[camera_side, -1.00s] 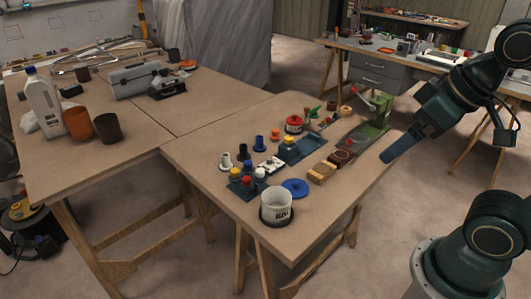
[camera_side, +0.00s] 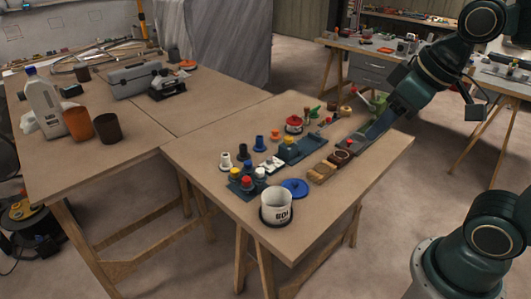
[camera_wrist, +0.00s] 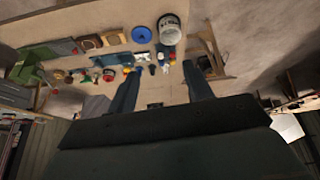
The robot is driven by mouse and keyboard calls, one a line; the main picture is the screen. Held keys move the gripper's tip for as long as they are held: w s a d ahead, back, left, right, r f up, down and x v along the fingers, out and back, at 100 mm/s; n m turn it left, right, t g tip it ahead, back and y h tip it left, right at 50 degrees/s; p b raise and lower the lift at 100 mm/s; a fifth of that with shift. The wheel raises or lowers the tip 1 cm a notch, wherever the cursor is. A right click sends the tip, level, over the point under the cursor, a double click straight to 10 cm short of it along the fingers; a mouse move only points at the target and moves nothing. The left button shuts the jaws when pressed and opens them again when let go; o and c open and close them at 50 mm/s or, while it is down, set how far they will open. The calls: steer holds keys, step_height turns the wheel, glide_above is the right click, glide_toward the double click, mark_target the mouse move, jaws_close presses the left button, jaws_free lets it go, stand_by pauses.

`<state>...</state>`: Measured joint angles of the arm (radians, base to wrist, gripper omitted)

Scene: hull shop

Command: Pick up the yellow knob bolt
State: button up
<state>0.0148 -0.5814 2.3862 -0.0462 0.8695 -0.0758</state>
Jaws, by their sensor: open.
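A small yellow-topped piece (camera_side: 289,141) stands on a dark blue tray (camera_side: 294,153) near the middle of the front table; it looks like the yellow knob bolt. Another yellow-topped piece (camera_side: 247,182) stands among colored knobs on a small blue base nearer the bucket, so I cannot be sure which is meant. My gripper (camera_side: 360,148) is to the right of both, by the table's right side, pointing down-left. In the wrist view my gripper (camera_wrist: 161,67) has its two fingers wide apart with nothing between them. The knobs there are small and blurred.
A white bucket (camera_side: 276,208) and a blue disc (camera_side: 295,188) are at the table's near side. Wooden blocks (camera_side: 322,172) lie between the blue tray and my gripper. A green tool (camera_side: 381,102) is partly behind my gripper.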

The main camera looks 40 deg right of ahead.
steer(key=w+n, duration=0.2)
steer(key=w, duration=0.8)
steer(key=n+g+y, duration=0.2)
steer(key=n+y, duration=0.1)
steer(key=n, duration=0.3)
glide_above(235, 170)
steer(key=s+d, duration=0.2)
step_height(235, 170, down, 25)
steer(key=shift+w, duration=0.2)
steer(key=shift+a, duration=0.1)
steer(key=shift+x, duration=2.6)
steer(key=shift+s, duration=0.1)
steer(key=c, duration=1.1)
